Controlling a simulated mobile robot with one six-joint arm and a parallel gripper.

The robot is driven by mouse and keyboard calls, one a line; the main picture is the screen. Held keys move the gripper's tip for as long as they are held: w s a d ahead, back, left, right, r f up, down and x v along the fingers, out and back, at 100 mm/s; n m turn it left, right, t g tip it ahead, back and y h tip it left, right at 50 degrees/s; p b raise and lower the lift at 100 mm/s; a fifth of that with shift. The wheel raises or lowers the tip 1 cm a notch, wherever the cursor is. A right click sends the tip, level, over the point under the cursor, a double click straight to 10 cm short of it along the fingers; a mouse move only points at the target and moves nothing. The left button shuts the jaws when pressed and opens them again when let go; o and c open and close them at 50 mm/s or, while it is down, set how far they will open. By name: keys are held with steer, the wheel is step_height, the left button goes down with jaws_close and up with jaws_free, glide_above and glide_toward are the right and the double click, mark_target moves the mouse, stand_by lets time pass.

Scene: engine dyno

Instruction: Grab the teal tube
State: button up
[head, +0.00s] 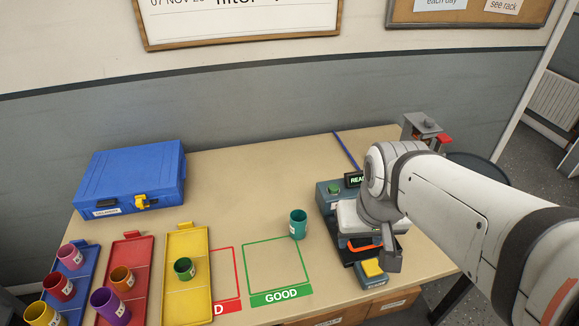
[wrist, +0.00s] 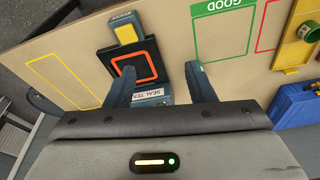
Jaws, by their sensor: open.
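The teal tube (head: 298,224) stands upright on the table in the head view, at the right edge of the green GOOD square (head: 247,271). It has a pale label on its side. My gripper (wrist: 160,84) is open and empty. In the head view it hangs over the tester device (head: 329,196), to the right of the tube and apart from it. In the wrist view the fingers point at the device's orange-framed pad (wrist: 134,68). I cannot make out the tube in the wrist view.
A green tube (head: 184,268) stands in the yellow tray (head: 188,298). Several other coloured tubes stand on the red tray (head: 130,250) and blue tray (head: 86,262). A blue case (head: 130,178) lies at the back left. The table between case and device is clear.

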steer(key=o, duration=0.4)
steer(key=w+a+f+n, duration=0.1)
steer(key=w+a+f, duration=0.2)
steer(key=w, duration=0.7)
steer(key=shift+w+f+g, duration=0.15)
steer(key=shift+f+g, duration=0.15)
steer(key=shift+f, duration=0.3)
steer(key=n, duration=0.1)
glide_above(298, 223)
steer(key=d, duration=0.1)
steer(key=shift+g, duration=0.3)
steer(key=f, duration=0.8)
steer(key=shift+w+d+f, duration=0.15)
steer(key=shift+w, duration=0.2)
steer(key=shift+w+f, duration=0.15)
steer(key=shift+f, duration=0.2)
steer(key=shift+w+a+f+p, duration=0.15)
steer(key=shift+w+f, duration=0.1)
steer(key=shift+f, duration=1)
steer(key=shift+w+a+f+p, duration=0.1)
steer(key=shift+w+a+f, duration=0.1)
steer(key=shift+f, duration=1)
steer(key=shift+w+a+f+p, duration=0.15)
steer(key=shift+w+f, duration=0.1)
steer(key=shift+f, duration=1)
